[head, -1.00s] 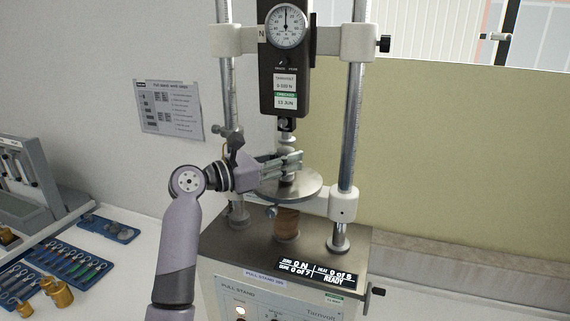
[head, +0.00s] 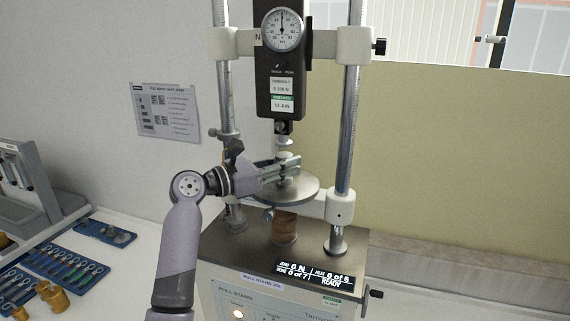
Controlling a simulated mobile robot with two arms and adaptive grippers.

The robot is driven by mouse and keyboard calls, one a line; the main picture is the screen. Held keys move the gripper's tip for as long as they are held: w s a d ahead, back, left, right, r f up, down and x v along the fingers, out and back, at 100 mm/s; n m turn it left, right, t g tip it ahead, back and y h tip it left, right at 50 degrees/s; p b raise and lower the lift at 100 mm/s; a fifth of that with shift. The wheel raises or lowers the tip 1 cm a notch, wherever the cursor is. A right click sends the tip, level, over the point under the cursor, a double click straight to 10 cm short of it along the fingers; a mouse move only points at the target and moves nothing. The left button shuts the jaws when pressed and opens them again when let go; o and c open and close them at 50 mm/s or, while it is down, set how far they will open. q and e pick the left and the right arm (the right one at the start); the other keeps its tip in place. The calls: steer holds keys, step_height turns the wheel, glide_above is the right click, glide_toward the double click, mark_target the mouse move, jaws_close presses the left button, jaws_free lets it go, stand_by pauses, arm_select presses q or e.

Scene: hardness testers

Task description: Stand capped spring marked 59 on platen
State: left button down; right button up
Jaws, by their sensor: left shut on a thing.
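My left gripper (head: 292,169) reaches in from the left, between the pull stand's columns. It is shut on a small pale capped piece (head: 284,156), whose top shows just above the fingers. The fingers hide most of it, and I cannot read a 59 on it. The round metal platen (head: 304,189) lies right below the fingers. I cannot tell whether the held piece touches it. The upper fitting (head: 284,141) hangs from the force gauge (head: 283,85) just above the piece. My right gripper is not in view.
The pull stand's right column (head: 347,140) stands close beside the platen. Its display (head: 315,274) reads 0 N and READY. At left, a blue tray (head: 76,252) holds several small parts, with brass pieces (head: 52,297) nearby. A notice (head: 167,112) hangs on the wall.

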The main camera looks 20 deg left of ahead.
arm_select(q)
steer(key=c, duration=1.4)
jaws_free()
steer(key=shift+o, duration=0.3)
steer(key=o, duration=0.3)
steer(key=shift+o, duration=0.2)
steer(key=shift+p+v, duration=1.6)
steer(key=shift+v, duration=1.85)
